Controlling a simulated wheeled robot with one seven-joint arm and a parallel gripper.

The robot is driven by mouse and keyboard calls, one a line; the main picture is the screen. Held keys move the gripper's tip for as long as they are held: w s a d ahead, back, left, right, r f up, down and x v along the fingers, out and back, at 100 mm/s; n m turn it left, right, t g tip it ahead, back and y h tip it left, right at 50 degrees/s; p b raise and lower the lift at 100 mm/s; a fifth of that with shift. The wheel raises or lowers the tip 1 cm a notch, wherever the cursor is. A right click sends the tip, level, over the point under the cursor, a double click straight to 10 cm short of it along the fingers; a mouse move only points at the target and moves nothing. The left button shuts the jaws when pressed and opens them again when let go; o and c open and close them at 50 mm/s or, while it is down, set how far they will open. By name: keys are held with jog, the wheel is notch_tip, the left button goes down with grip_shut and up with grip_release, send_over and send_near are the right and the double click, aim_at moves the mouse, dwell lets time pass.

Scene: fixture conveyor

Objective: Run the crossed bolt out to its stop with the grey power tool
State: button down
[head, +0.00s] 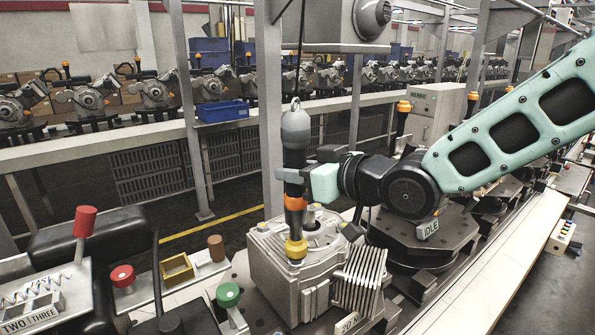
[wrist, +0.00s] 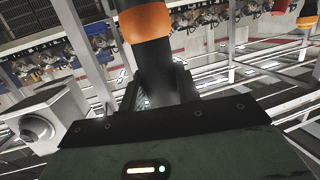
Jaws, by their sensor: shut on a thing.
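The grey power tool (head: 295,130) hangs upright from a cable, with a grey top, black body, orange band and yellow nose. My gripper (head: 298,178) is shut on its black body, and the tool's orange band and black body (wrist: 148,35) fill the top middle of the wrist view. The yellow nose is at the near left part of the top of a grey metal housing (head: 275,272). I cannot tell whether it touches a bolt. Small yellowish bolt heads (head: 262,226) show on the housing top. No cross mark is readable, and the spot under the nose is hidden.
A finned grey part (head: 360,280) sits at the housing's right side. Left are a red-knobbed lever (head: 86,222), a red knob (head: 122,276), a green knob (head: 228,295) and a yellow bin (head: 178,268).

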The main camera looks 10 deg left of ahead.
jog(key=shift+f+b, duration=0.7)
jog(key=shift+f, duration=0.2)
dwell(1.0)
jog(key=shift+r, duration=0.3)
dwell(1.9)
